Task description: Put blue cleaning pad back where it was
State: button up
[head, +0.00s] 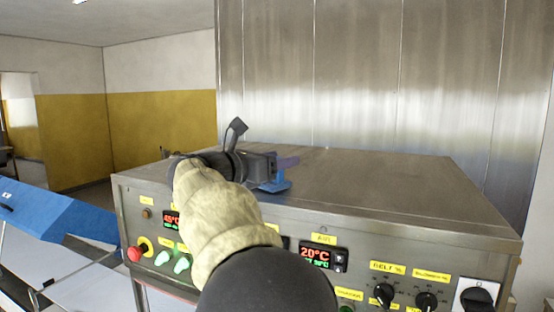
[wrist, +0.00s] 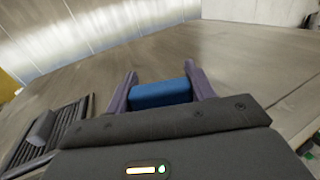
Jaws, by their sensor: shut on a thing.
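The blue cleaning pad (wrist: 160,94) is between the two purple fingers of my gripper (wrist: 160,88) in the wrist view. My gripper is shut on it. In the head view my gripper (head: 286,166) is over the steel machine top (head: 390,190), near its front left part. The blue pad (head: 275,184) shows just under the fingers there, low over the top. I cannot tell whether the pad touches the steel. Part of the pad is hidden by my gripper.
A steel wall (head: 360,80) rises behind the top. The front panel has a red button (head: 134,254), displays and knobs (head: 426,301). The top's right side is clear.

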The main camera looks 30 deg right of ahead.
jog(key=shift+f, duration=0.2)
jog(key=o, duration=1.1)
jog(key=shift+r, duration=0.1)
jog(key=shift+r, duration=0.15)
jog(key=shift+a, duration=0.3)
jog(key=b+v, duration=0.4)
jog(key=v, duration=0.7)
jog(key=shift+s+a+b, duration=0.1)
jog(key=shift+a+b, duration=0.1)
jog(key=shift+b, duration=0.15)
